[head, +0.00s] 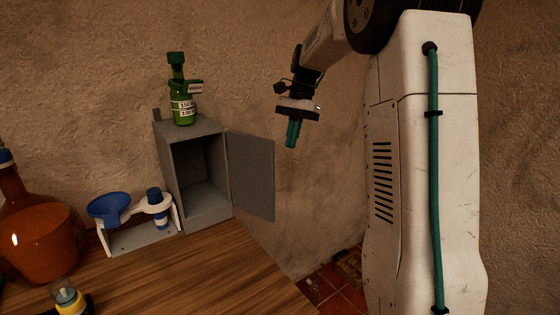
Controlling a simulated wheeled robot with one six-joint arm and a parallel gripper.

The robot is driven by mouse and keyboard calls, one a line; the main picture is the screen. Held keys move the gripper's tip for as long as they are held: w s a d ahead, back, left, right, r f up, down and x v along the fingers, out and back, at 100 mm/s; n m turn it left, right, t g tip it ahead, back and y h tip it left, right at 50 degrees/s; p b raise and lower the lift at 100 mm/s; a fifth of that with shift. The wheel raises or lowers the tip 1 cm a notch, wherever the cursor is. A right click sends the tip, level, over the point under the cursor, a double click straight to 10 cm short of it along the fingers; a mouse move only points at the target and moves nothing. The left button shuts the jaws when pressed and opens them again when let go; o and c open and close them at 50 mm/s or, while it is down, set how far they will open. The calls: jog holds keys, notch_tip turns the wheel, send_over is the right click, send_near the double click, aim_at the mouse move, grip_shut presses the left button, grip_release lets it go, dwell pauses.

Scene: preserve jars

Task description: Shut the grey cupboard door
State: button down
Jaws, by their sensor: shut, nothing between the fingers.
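The grey cupboard (170,187) stands at the back of the wooden table. Its front is open and its inside looks empty. Its grey door (250,175) hangs wide open to the right, swung out from the cupboard's right front edge. My gripper (291,140) is in the air to the right of the door and level with its upper edge or a little above. Its teal fingers are shut with nothing between them and point down. A gap shows between the gripper and the door in the picture.
A green bottle (182,104) stands on top of the cupboard. Left of the cupboard is a white stand (173,214) with a blue funnel (110,207). An orange flask (40,240) and a small yellow-based bottle (68,296) are further left. The front tabletop (215,275) is clear.

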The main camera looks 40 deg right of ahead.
aim_at(257, 173)
jog(key=s+a+f, duration=0.3)
jog(key=a+f, duration=0.3)
jog(key=f, duration=0.2)
jog(key=shift+a+f, duration=0.15)
jog(key=shift+f, duration=0.2)
